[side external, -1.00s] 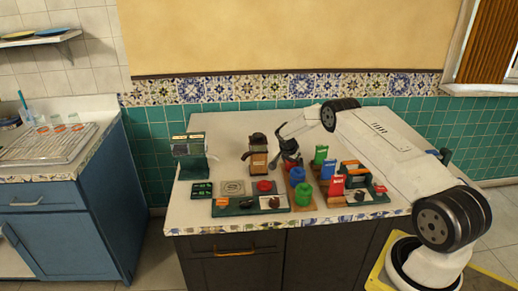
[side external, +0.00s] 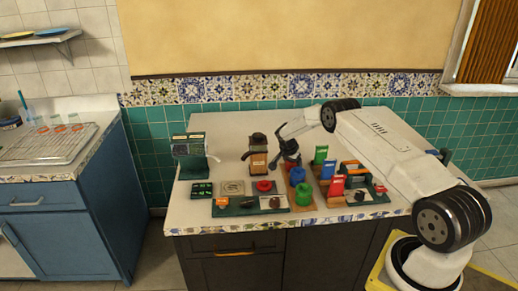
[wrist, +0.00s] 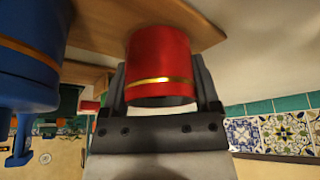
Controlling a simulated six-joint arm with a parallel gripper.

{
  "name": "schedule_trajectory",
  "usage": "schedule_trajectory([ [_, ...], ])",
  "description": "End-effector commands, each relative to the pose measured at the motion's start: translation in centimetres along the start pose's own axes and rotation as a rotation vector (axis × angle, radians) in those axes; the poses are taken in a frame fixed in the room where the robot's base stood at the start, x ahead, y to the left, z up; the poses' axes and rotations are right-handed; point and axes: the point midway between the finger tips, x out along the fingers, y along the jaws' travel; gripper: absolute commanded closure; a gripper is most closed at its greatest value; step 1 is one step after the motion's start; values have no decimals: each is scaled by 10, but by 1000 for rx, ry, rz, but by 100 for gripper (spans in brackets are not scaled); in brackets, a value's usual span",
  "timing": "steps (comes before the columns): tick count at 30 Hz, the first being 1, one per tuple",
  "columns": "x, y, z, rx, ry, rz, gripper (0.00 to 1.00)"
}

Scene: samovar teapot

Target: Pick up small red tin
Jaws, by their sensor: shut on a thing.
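In the wrist view, the small red tin (wrist: 160,62), a cylinder with a thin gold band, sits between the two fingers of my gripper (wrist: 160,75). The gripper is shut on it. A wooden board (wrist: 140,18) shows just beyond the tin's far end; I cannot tell whether they touch. In the side view, my gripper (side external: 289,150) is low over the counter, behind the blue tin (side external: 297,175). The red tin cannot be made out there.
The blue tin is close beside my gripper, also in the wrist view (wrist: 28,60). A green tin (side external: 302,192) stands in front of it. A brown grinder (side external: 258,160) is left of my gripper. Upright packets, including a red one (side external: 336,187), stand right. The counter's back is clear.

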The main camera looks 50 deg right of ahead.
Motion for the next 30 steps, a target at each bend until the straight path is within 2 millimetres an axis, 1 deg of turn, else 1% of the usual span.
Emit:
schedule_trajectory([
  [8,-6,0,-2,0,0,0,80],
  [11,-12,0,-5,0,0,0,80],
  [17,-31,0,-12,0,-1,0,80],
  [25,-52,15,-12,-1,-2,0,80],
  [30,-71,27,-12,-1,0,-1,80],
])
